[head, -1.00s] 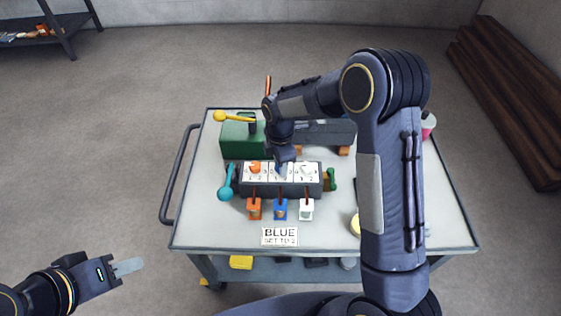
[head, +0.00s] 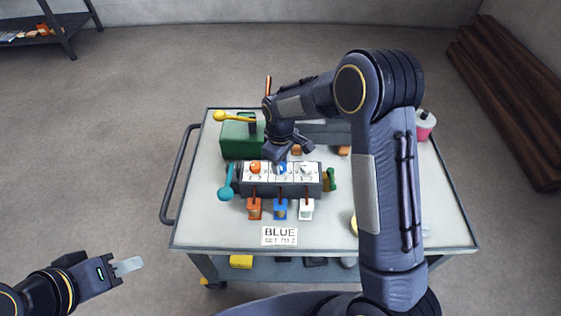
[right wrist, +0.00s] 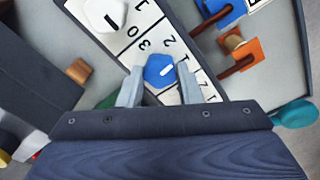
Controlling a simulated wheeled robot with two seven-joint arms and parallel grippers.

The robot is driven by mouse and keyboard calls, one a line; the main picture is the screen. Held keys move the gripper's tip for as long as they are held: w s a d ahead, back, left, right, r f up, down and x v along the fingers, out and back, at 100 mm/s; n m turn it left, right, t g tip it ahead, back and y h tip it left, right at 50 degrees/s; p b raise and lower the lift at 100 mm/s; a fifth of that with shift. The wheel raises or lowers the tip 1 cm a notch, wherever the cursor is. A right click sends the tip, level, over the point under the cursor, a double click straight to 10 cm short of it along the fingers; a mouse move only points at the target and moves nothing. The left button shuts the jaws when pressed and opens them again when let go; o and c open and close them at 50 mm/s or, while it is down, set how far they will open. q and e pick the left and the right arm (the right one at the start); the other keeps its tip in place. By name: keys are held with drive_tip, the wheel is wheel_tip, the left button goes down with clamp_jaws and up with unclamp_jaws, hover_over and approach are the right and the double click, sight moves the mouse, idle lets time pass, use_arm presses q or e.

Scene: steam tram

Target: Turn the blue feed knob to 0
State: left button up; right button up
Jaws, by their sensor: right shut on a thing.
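The blue feed knob (head: 282,168) is the middle of three knobs on the white-topped control box. In the right wrist view the blue knob (right wrist: 159,71) sits between my right gripper's (right wrist: 159,88) two fingers, which are shut on it. Its white pointer mark leans right and slightly up, near the printed 1 and 2; the exact reading is unclear. In the head view my right gripper (head: 285,158) is over the box, its fingertips partly hidden. My left gripper (head: 127,266) is away from the cart at lower left; its opening is unclear.
An orange knob (head: 255,167) and a white knob (head: 305,168) flank the blue one. A teal lever (head: 225,194) stands at the box's left. Orange, blue and white tags hang in front. A "BLUE" sign (head: 279,236) lies nearer. A green block (head: 238,141) is behind.

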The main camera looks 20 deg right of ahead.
drive_tip(key=m, duration=0.5)
drive_tip(key=shift+m, duration=0.3)
drive_tip(key=m+p, duration=0.1)
drive_tip(key=m, duration=0.3)
drive_tip(key=shift+r, duration=0.1)
drive_tip(key=m, duration=0.5)
drive_tip(key=shift+p, duration=0.4)
drive_tip(key=m+p, duration=0.1)
drive_tip(key=m, duration=0.4)
drive_tip(key=shift+d, duration=0.1)
drive_tip(key=o, duration=1)
